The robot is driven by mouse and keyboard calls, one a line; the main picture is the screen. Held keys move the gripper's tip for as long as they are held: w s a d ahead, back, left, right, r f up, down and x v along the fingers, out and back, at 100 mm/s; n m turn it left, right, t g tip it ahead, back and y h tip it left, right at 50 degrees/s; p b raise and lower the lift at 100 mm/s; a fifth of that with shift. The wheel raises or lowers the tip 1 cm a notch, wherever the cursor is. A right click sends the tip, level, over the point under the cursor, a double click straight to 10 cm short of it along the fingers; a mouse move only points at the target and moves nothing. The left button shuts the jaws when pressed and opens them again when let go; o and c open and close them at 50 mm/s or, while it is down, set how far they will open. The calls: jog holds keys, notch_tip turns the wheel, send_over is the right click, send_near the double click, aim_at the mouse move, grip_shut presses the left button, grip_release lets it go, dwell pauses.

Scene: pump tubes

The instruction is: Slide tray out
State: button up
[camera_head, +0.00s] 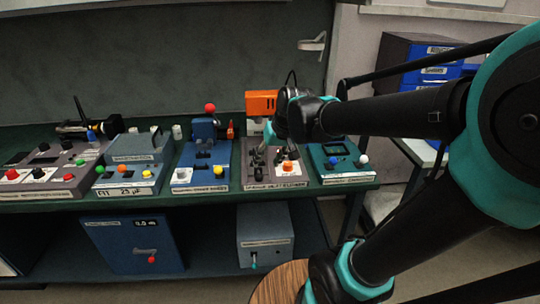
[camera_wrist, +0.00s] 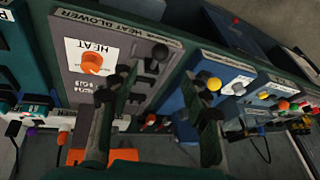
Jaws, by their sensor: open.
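I cannot make out with certainty which part in view is the tray. My gripper (camera_head: 278,148) is over the grey heat blower panel (camera_head: 256,175) in the head view. In the wrist view my gripper (camera_wrist: 158,115) is open, with its two dark fingers apart and nothing seen between them but the bench devices beyond. The heat blower panel (camera_wrist: 140,45) there carries an orange HEAT knob (camera_wrist: 91,63) and black knobs. The fingers cover part of the panel's lower edge. Whether they touch it cannot be told.
A blue device with a red ball lever (camera_head: 209,108) stands left of the heat blower, a teal device (camera_head: 335,158) right of it. An orange blower unit (camera_head: 261,103) stands behind. Below the bench are a blue cabinet (camera_head: 120,245) and a grey box (camera_head: 265,235).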

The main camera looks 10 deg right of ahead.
jog(key=shift+v, duration=1.3)
jog(key=shift+f, duration=0.1)
jog(key=s+d+f+m+h, duration=0.1)
jog(key=s+d+f, duration=0.4)
jog(key=d+f, duration=0.1)
jog(key=s+d+f+h, duration=0.2)
jog(key=s+d+f, duration=0.3)
jog(key=f, duration=0.4)
jog(key=shift+d+f+m, duration=0.3)
jog(key=shift+d+m, duration=0.1)
jog(key=shift+d, duration=0.15)
